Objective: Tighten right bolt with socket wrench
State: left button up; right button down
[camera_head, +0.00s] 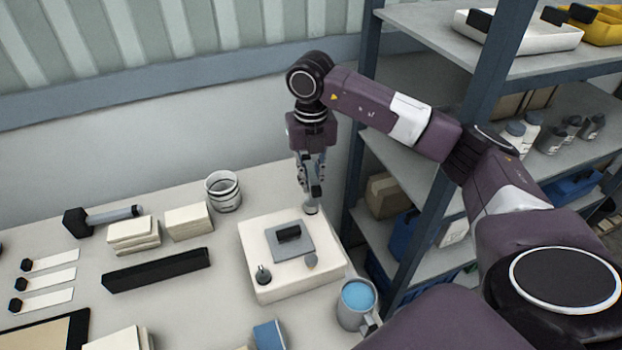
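A white block (262,232) sits on the table with a grey plate (297,249) and a black grip piece (289,233) on top. A dark round knob (263,275) is at its front left, and a small grey bolt-like piece (311,261) is at the plate's right. My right gripper (312,190) points down over the block's back right corner, its fingers close together. A pale round metal piece (311,209) shows just below the fingertips; I cannot tell whether it is held or part of the block. No socket wrench is clearly recognisable. My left gripper is out of view.
A blue-filled mug (357,298) stands right of the block, and a pale cup (223,191) behind left. A black bar (156,270), a black-headed tool (101,217) and stacked pale pads (133,233) lie left. A loaded shelf (385,145) rises close on the right.

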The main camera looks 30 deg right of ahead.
aim_at(311, 172)
jog(key=shift+r, duration=0.2)
dwell(0.4)
jog(key=shift+r+p, duration=1.65)
jog(key=shift+r, duration=0.75)
